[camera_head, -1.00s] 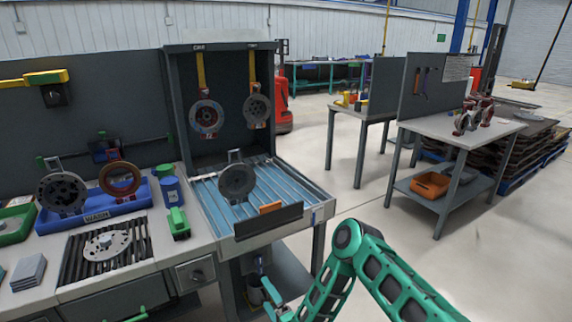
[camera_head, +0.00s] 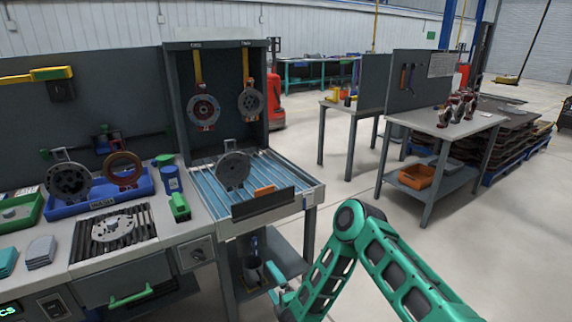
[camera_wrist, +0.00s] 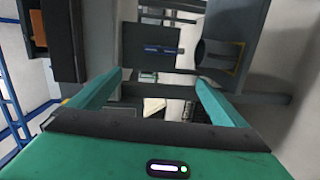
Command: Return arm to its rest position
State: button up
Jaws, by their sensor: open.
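My gripper shows in the wrist view (camera_wrist: 160,88), its two green fingers apart with nothing between them. In the head view my green arm (camera_head: 350,225) is bent at the lower right, in front of the workbench. The wrist view faces grey panels and dark shelf parts that I cannot identify surely.
The grey workbench (camera_head: 160,220) carries a blue bin (camera_head: 130,193) with round parts and a slatted conveyor tray (camera_head: 205,183). Two parts hang on hooks above it. A second table (camera_head: 430,123) with an orange bin (camera_head: 418,177) stands right. Open floor lies between.

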jog(key=w+d+r+m+g+h, duration=0.1)
jog(key=w+d+r+m+h, duration=0.4)
jog(key=d, duration=0.5)
jog(key=w+d+r+m+g+h, duration=0.1)
jog(key=w+d+r+m+h, duration=0.15)
jog(key=w+d+r, duration=0.65)
jog(key=s+d+r+m+g+h, duration=0.2)
jog(key=s+d+r+m, duration=0.25)
jog(key=d, duration=0.55)
jog(key=s+d+r+m+g+h, duration=0.25)
jog(key=s+d+r, duration=0.25)
jog(key=d, duration=0.6)
jog(key=s+d+r+m+g, duration=0.2)
jog(key=s+d+r+m, duration=0.15)
jog(key=s, duration=0.35)
jog(key=s+d+r+m+g, duration=0.1)
jog(key=s+d+r+m, duration=0.2)
jog(key=s, duration=0.4)
jog(key=s+d+r+m+g, duration=0.2)
jog(key=s+d+r, duration=0.15)
jog(key=s, duration=0.35)
jog(key=s+a+r+m+g+y, duration=0.2)
jog(key=s+m, duration=0.1)
jog(key=s, duration=0.9)
jog(key=s+a+r+m+g+y, duration=0.1)
jog(key=s+a+m+y, duration=0.1)
jog(key=s, duration=1)
jog(key=shift+s+a+r+m+g, duration=0.25)
jog(key=shift+a+r+m+g, duration=0.15)
jog(key=shift+m, duration=0.3)
